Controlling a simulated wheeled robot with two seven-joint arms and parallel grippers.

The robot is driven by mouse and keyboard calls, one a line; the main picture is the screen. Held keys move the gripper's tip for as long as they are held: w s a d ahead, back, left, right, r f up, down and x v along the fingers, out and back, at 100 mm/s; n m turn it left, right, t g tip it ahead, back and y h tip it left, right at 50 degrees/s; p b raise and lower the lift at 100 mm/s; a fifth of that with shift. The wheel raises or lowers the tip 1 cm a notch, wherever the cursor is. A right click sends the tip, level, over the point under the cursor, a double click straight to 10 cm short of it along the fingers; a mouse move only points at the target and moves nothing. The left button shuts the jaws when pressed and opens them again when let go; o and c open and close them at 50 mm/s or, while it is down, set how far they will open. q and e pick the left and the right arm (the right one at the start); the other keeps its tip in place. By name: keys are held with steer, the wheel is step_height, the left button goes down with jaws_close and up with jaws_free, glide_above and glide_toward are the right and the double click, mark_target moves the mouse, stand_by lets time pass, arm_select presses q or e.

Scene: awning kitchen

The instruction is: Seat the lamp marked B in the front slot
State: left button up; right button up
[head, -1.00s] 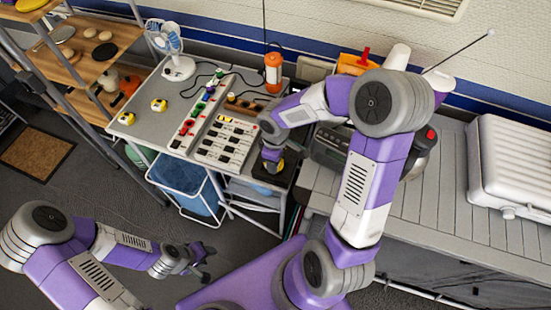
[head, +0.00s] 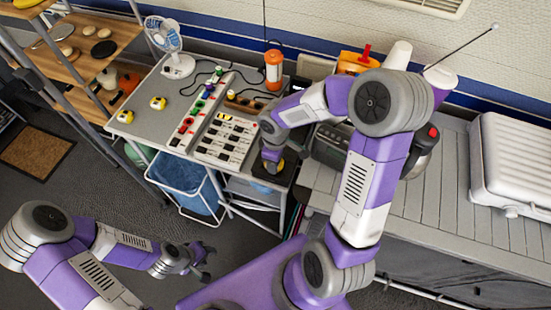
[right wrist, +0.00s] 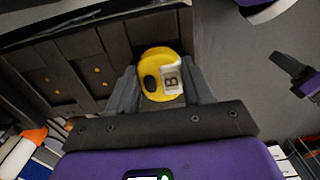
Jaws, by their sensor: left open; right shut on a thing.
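The lamp marked B (right wrist: 152,62) is yellow with a dark oval and a white "B" label. It is held between the fingers of my right gripper (right wrist: 162,88), shut on it. In the head view my right gripper (head: 272,164) points down over a dark slotted block (head: 286,174) at the table's right end. The block (right wrist: 75,68) shows in the right wrist view with compartments and small orange dots. The lamp is beside these, at a dark recess; its depth there cannot be told. My left gripper (head: 203,264) is open and empty, low over the floor.
Two other yellow lamps (head: 158,103) stand on the table's left part. A blue bin (head: 185,178) is below the table.

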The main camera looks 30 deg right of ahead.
steer(key=shift+f, duration=0.2)
stand_by(0.5)
steer(key=o, duration=1.3)
steer(key=shift+r+p, duration=2.85)
steer(key=shift+r, duration=0.7)
steer(key=shift+f, duration=0.1)
